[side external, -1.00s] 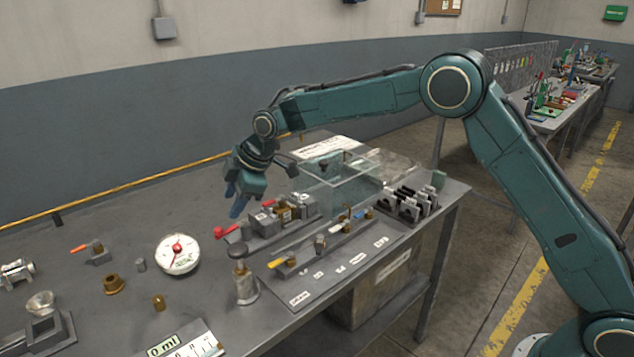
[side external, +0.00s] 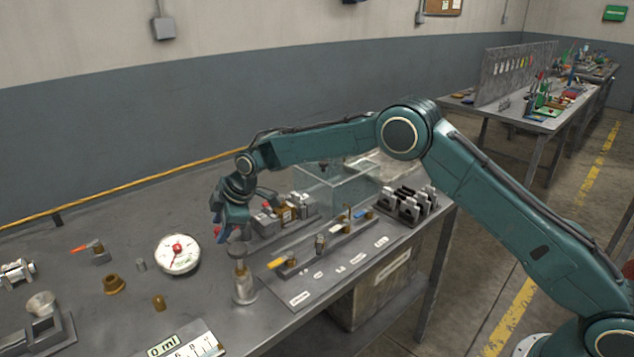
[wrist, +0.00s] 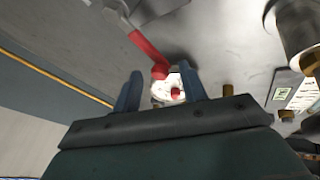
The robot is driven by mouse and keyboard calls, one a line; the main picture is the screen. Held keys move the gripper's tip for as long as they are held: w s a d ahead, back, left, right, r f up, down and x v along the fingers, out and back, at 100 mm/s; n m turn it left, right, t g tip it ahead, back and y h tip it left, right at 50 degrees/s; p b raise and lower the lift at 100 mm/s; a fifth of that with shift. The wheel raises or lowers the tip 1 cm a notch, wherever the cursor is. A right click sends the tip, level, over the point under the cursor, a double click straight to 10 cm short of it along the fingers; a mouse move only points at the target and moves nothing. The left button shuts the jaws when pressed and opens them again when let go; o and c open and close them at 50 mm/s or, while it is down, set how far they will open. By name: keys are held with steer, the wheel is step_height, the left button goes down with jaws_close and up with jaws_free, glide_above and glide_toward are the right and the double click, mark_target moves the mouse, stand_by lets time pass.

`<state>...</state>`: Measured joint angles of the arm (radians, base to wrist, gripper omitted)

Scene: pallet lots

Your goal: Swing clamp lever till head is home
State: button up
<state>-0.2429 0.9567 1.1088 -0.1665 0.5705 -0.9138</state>
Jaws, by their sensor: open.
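The clamp (side external: 280,214) is a metal fixture with red and brass parts on the bench, right of my gripper. Its lever is red; in the wrist view the lever (wrist: 147,48) slants down to a round knob (wrist: 160,72). My gripper (side external: 220,236) is low beside the clamp's left end. In the wrist view my gripper (wrist: 160,85) is open, with two blue fingers apart and the knob appearing between and just past their tips. Contact cannot be told. The clamp head is not clearly visible.
A plunger-topped metal post (side external: 242,285) stands close in front of my gripper. A white dial gauge (side external: 178,254) lies to the left. A labelled plate with a yellow-handled lever (side external: 275,264) is at front right. A clear box (side external: 340,190) stands behind.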

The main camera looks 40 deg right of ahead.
steer(key=shift+c, duration=0.2)
jaws_close()
steer(key=shift+w+a+m+h, duration=0.1)
steer(key=shift+w+m+h, duration=0.3)
steer(key=shift+m, duration=0.4)
steer(key=shift+o, duration=0.2)
jaws_free()
steer(key=v, duration=1.3)
steer(key=shift+s+r, duration=0.25)
